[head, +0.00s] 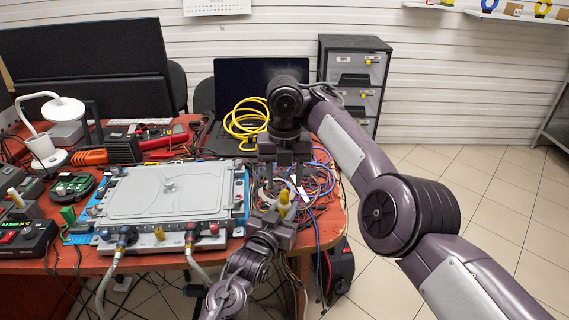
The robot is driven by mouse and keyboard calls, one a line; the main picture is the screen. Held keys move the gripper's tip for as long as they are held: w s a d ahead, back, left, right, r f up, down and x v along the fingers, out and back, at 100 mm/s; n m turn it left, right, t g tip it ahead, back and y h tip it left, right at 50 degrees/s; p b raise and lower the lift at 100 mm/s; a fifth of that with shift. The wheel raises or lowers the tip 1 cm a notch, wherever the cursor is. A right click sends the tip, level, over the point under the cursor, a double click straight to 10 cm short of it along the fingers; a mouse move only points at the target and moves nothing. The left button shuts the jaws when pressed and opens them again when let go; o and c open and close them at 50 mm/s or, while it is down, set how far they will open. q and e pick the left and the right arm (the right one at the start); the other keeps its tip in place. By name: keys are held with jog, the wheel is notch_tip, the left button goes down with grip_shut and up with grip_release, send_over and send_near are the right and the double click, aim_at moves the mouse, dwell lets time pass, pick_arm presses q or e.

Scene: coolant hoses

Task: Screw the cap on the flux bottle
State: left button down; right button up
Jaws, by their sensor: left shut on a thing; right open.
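The flux bottle (284,198) shows as a small yellowish piece standing up near the table's right end, between my two grippers. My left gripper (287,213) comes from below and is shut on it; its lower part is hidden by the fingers. My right gripper (284,178) points down just above it, open. I cannot tell the cap apart from the bottle at this size, nor whether the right fingers touch it.
Tangled red and blue wires (320,185) cover the table's right end. A grey lidded unit with hoses (165,192) fills the middle. A yellow cable coil (246,120) and a dark laptop screen (250,85) stand behind. Drawers (355,75) stand beyond; the right floor is clear.

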jog(key=shift+r, duration=1.7)
pick_arm(q)
jog(key=c, duration=1)
grip_release()
jog(key=v, duration=0.7)
jog(key=shift+s+a, duration=0.15)
jog(key=shift+s, duration=0.25)
pick_arm(e)
jog(key=shift+r, duration=0.2)
